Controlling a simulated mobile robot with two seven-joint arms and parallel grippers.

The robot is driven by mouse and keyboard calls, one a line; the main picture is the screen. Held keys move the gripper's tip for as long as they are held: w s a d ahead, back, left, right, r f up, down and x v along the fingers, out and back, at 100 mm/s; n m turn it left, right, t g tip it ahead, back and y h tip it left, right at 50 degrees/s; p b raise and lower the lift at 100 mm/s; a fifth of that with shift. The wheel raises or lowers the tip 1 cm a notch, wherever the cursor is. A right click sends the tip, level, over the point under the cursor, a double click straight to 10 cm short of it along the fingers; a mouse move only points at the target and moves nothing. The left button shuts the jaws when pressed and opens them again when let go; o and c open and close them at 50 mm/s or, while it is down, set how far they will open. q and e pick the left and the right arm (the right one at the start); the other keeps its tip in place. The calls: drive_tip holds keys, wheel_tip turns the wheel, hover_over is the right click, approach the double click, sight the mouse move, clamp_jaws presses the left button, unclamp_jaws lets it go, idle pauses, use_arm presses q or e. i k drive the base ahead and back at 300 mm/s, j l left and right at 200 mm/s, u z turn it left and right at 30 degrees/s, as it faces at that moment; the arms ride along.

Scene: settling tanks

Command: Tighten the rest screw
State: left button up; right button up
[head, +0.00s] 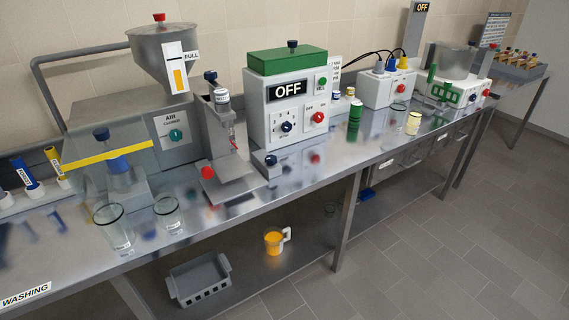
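A small grey stand (219,135) with a sloping metal plate (240,186) at its foot stands on the bench, left of the white box marked OFF. A red knob (208,172) sits at the left edge of the plate. A dark blue knob (270,160) sits on a small grey block at the plate's right. No label tells which knob is the rest screw, and I cannot see how tight either is. Neither of my grippers shows in the head view.
The white box (268,108) with a green top stands behind. A hopper (165,55) marked FULL and two glass beakers (113,228) (168,213) stand left. A green cylinder (354,121) stands right. An orange jug (273,242) and a grey crate (200,280) are below.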

sight(271, 159)
drive_tip(key=i+l, duration=0.1)
drive_tip(key=l, duration=0.3)
drive_tip(key=i+l, duration=0.1)
drive_tip(key=l, duration=0.3)
drive_tip(key=i+l+z, duration=0.1)
drive_tip(key=l, duration=0.3)
drive_tip(key=i+l, duration=0.15)
drive_tip(key=l, duration=0.25)
